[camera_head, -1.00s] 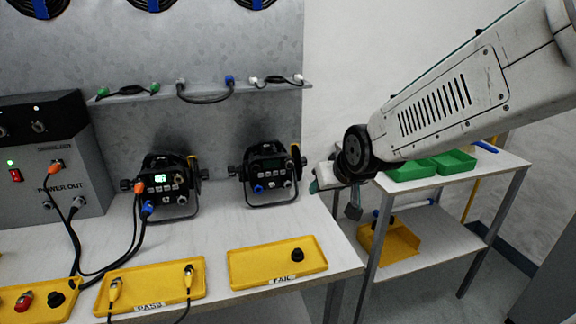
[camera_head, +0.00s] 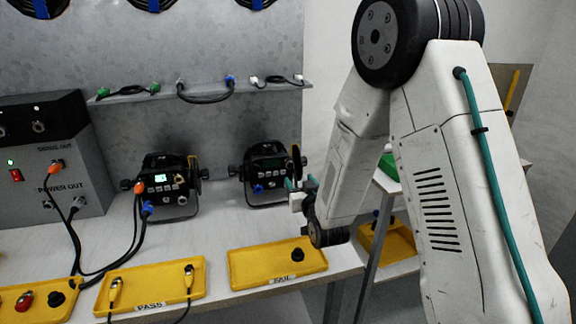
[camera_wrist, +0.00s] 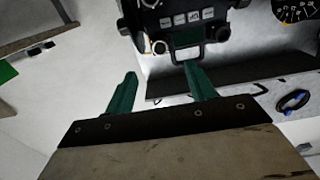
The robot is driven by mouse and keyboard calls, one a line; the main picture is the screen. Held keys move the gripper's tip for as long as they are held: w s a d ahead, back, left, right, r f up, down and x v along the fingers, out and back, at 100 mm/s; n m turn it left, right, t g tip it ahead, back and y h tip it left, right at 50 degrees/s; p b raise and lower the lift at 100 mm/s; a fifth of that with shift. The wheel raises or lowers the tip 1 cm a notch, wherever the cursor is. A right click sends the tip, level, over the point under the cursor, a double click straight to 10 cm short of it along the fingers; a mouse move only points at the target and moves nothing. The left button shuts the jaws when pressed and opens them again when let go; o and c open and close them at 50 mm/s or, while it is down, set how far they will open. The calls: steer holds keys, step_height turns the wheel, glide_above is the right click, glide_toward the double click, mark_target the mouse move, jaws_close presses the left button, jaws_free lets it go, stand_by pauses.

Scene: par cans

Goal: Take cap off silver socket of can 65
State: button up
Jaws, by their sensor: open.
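Two black par cans stand on the bench: a left can (camera_head: 160,186) with a lit display and cables in its front, and a right can (camera_head: 262,170) with no cables in it. I cannot read a number on either. My gripper (camera_head: 301,183) is at the right can's right front corner and hides part of its panel. In the wrist view my gripper (camera_wrist: 160,82) is open and empty, its teal fingers pointing at a can's panel (camera_wrist: 188,20).
A yellow tray (camera_head: 245,282) with a black round piece (camera_head: 298,254) lies in front of the right can. Another yellow tray (camera_head: 160,272) holds cable ends. A power box (camera_head: 50,170) stands left. A shelf (camera_head: 215,97) with short cables runs behind.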

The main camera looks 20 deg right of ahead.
mark_target(291, 166)
steer(key=shift+w, duration=0.1)
steer(key=shift+w, duration=4.45)
jaws_close()
steer(key=shift+s, duration=0.15)
steer(key=shift+s, duration=2.9)
